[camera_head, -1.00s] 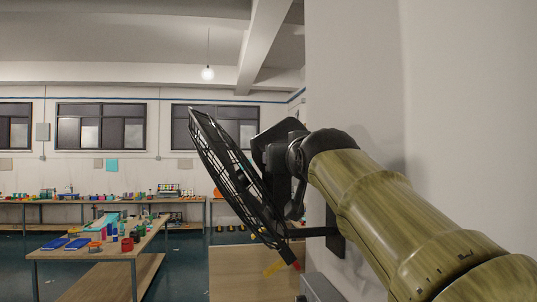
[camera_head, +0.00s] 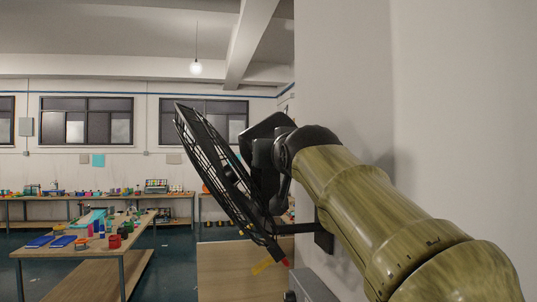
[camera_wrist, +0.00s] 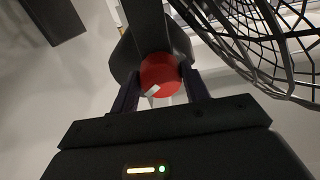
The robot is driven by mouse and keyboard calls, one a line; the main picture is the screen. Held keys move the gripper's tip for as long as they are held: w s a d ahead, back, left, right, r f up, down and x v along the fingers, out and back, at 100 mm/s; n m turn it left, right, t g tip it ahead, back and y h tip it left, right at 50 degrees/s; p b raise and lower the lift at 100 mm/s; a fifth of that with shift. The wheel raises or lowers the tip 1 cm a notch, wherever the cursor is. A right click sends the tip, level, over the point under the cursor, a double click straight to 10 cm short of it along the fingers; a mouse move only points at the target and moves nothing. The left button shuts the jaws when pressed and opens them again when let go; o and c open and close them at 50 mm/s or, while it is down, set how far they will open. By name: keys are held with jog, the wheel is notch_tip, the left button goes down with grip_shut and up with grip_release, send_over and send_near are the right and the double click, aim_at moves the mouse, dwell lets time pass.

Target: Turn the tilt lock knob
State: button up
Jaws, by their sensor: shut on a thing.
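A black wall fan (camera_head: 212,160) with a wire cage is in the head view, tilted beside the end of my arm; its cage (camera_wrist: 262,45) fills the upper right of the wrist view. The red round tilt lock knob (camera_wrist: 160,72) with a pale mark sits on the fan's dark bracket (camera_wrist: 150,22) in the wrist view. My gripper (camera_wrist: 160,84) is shut on the knob, one finger on each side of it. In the head view the knob is hidden behind my wrist and the fan parts.
A pale wall (camera_head: 345,90) stands close on the right, with the fan's arm fixed to it. A wooden table (camera_head: 90,245) with small coloured objects is at the lower left. A long bench (camera_head: 100,197) runs along the back wall. Open floor lies between them.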

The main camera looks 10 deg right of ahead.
jog(key=shift+m, duration=0.3)
jog(key=m+b, duration=0.3)
jog(key=m, duration=1.5)
jog(key=shift+a+r+m, duration=0.1)
jog(key=shift+a+m, duration=0.05)
jog(key=shift+m, duration=0.25)
jog(key=o, duration=1)
jog(key=shift+s+b, duration=0.1)
jog(key=shift+b, duration=0.2)
